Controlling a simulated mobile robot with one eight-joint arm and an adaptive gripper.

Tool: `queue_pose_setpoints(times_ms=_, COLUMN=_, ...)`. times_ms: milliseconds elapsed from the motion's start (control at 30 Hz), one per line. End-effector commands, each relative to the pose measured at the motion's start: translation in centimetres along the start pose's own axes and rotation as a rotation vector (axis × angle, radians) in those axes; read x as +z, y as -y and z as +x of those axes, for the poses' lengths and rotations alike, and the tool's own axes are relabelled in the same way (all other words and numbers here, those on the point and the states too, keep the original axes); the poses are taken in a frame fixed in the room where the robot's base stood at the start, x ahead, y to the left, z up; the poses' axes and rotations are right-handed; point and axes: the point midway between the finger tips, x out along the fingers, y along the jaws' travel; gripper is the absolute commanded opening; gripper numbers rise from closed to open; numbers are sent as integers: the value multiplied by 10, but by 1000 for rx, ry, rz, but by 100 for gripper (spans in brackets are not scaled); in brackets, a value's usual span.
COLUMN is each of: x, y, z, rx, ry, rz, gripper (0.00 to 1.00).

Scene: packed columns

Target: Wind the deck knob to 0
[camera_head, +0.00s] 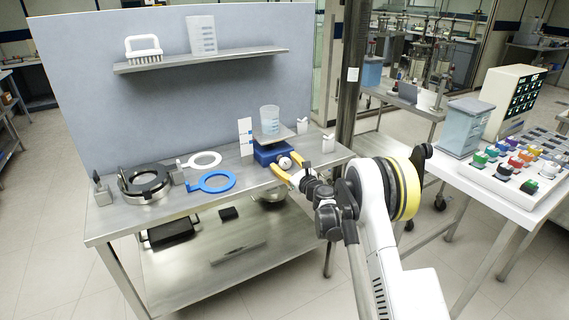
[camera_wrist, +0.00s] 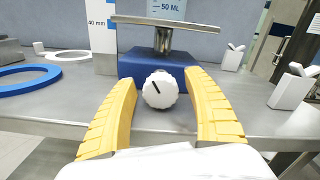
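The deck knob (camera_wrist: 160,89) is a round white knob with a ridged rim and a black line mark tilted to the upper left. It sits on the front of a blue lab jack (camera_head: 264,153), whose blue body also shows in the wrist view (camera_wrist: 140,62). My gripper (camera_wrist: 163,78) has two yellow fingers, one on each side of the knob. They are spread, with a narrow gap to the knob on each side. The metal deck (camera_wrist: 190,27) stands above the blue body on a post, with a clear beaker (camera_head: 269,120) on it.
A white scale plate (camera_wrist: 103,35) marked 40 mm stands left of the jack. Blue (camera_head: 213,181) and white (camera_head: 203,160) rings lie to the left on the steel table. Small white holders (camera_head: 328,143) stand to the right. A shelf (camera_head: 200,60) hangs above.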

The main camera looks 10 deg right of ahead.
Motion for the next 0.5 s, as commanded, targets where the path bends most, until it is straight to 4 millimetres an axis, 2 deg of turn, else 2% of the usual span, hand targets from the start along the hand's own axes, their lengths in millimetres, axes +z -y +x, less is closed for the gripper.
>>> queue_pose_setpoints(times_ms=267, x=0, y=0, z=-2, rx=0, ry=0, rz=0, gripper=60)
queue_pose_setpoints(times_ms=367, x=-1, y=1, z=-12, rx=-1, ry=-1, rz=0, gripper=60)
queue_pose_setpoints(times_ms=500, x=0, y=1, z=-40, rx=-1, ry=0, rz=0, gripper=60)
